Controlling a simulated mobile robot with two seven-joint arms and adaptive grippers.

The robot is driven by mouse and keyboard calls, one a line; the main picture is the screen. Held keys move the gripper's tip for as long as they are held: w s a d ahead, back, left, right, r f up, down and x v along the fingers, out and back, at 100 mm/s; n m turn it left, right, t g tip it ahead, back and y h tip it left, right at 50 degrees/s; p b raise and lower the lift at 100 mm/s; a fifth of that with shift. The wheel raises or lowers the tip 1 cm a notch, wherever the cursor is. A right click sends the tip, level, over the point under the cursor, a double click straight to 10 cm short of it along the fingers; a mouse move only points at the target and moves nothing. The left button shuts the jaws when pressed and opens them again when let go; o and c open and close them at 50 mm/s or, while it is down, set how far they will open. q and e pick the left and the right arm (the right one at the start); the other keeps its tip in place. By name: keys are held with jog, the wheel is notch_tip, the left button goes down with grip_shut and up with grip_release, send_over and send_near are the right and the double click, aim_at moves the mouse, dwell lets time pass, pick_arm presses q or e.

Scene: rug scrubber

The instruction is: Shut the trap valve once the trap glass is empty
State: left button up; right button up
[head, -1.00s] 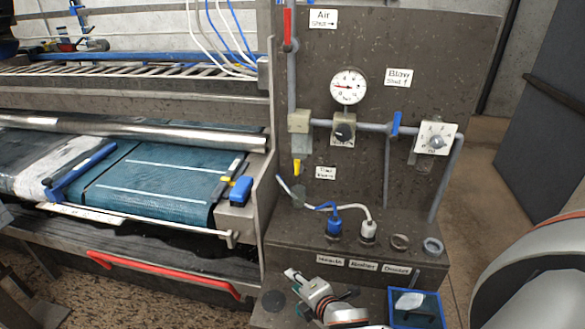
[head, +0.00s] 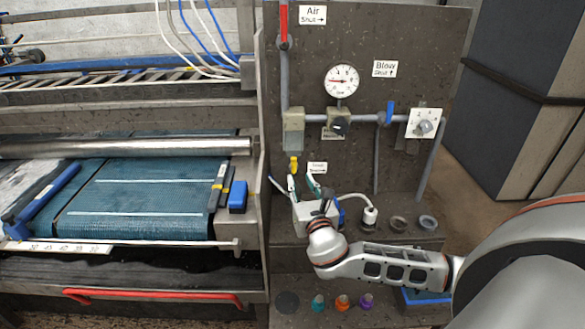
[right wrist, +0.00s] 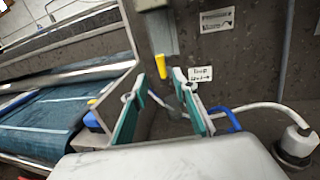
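The trap glass (head: 293,145) is a small grey bowl under a beige block on the panel. I cannot tell for sure whether any liquid is in it. The yellow trap valve lever (head: 293,165) hangs down just below the glass. In the right wrist view the lever (right wrist: 159,66) shows between my fingers, beyond their tips, with the glass (right wrist: 165,30) above it. My right gripper (head: 302,184) is open and empty, just below and in front of the lever, apparently not touching it. It also shows in the right wrist view (right wrist: 157,80). My left gripper is out of view.
A small label (head: 317,168) is right of the lever. The pressure gauge (head: 341,80), regulator knob (head: 340,125) and blue blow lever (head: 390,111) are to the right. A white-capped hose fitting (head: 369,217) stands on the ledge. Small capped bottles (head: 342,302) stand below my arm.

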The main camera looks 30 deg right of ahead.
aim_at(295, 164)
jog(key=x, duration=0.8)
jog(key=shift+s+d+p, duration=0.1)
jog(key=shift+p, duration=0.25)
grip_shut()
